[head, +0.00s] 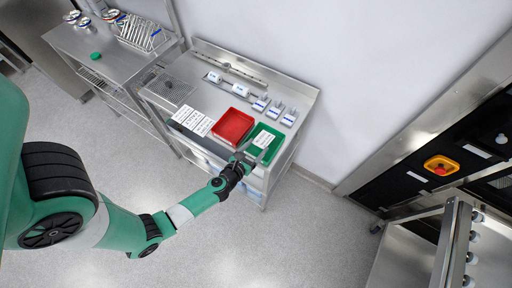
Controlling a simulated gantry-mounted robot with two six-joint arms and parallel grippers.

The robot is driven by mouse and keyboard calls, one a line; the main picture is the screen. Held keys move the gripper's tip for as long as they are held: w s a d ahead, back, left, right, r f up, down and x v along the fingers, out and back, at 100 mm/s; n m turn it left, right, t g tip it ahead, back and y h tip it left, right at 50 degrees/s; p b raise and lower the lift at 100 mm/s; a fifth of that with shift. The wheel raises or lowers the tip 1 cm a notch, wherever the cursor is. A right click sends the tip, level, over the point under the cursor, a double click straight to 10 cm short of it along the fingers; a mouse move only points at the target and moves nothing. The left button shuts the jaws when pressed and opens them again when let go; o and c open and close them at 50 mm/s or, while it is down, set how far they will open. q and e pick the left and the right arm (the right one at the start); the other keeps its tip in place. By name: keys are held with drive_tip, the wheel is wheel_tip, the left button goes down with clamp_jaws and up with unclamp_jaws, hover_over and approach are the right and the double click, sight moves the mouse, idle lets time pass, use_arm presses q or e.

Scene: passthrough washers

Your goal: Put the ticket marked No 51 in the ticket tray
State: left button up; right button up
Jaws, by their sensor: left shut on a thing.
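My left gripper (248,157) reaches in from the left to the front edge of the green tray (275,150). It is shut on a white ticket (264,138) with dark print, which shows over the green tray. I cannot tell whether the ticket touches the tray floor, and its number is too small to read. A red tray (233,126) stands just left of the green one. My right gripper is not in view.
White printed sheets (193,121) lie left of the red tray on the steel counter (296,92). Several small blue-and-white labelled holders (260,104) stand behind the trays. A drain grate (170,87) is at the left. A second counter (85,45) holds a dish rack (140,33).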

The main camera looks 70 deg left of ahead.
use_arm(q)
drive_tip(key=o, duration=1.3)
drive_tip(key=shift+c, duration=0.2)
drive_tip(key=v, duration=1.1)
drive_tip(key=shift+s+d+r, duration=0.15)
drive_tip(key=shift+s+d, duration=0.1)
